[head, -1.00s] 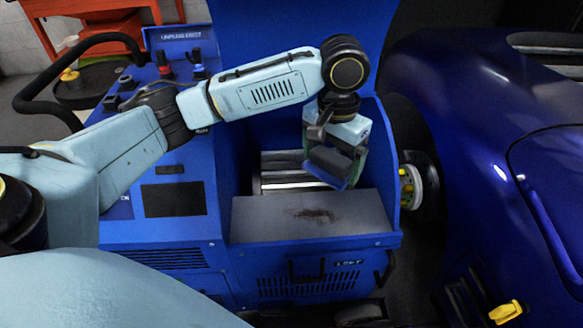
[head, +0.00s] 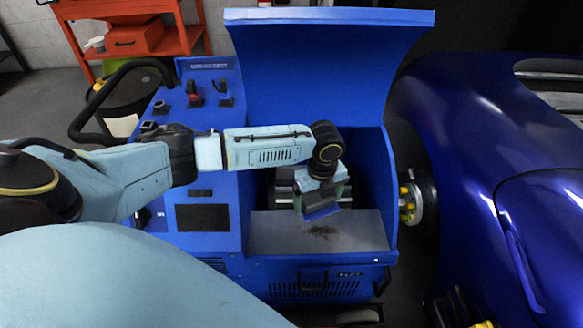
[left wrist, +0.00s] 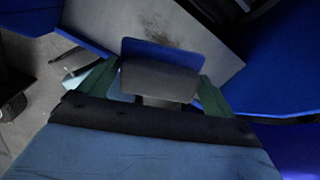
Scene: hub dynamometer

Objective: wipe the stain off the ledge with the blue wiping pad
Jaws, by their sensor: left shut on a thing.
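The stain (head: 322,231) is a brown smudge on the grey ledge (head: 272,236) of the blue machine. It also shows in the left wrist view (left wrist: 160,28) on the ledge (left wrist: 205,40). My left gripper (head: 322,203) is above the back part of the ledge, just behind the stain in the head view. It is shut on the blue wiping pad (head: 322,212), which has a dark grey body. In the left wrist view the pad (left wrist: 160,50) lies between the fingers, its blue edge pointing at the stain. I cannot tell whether the pad touches the ledge. My right gripper is not in view.
The blue machine's curved hood (head: 325,75) stands open behind the arm. A side wall (head: 373,190) bounds the ledge on the right. A wheel hub (head: 411,203) and a dark blue car (head: 480,150) are further right. A control panel (head: 203,110) is at the left.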

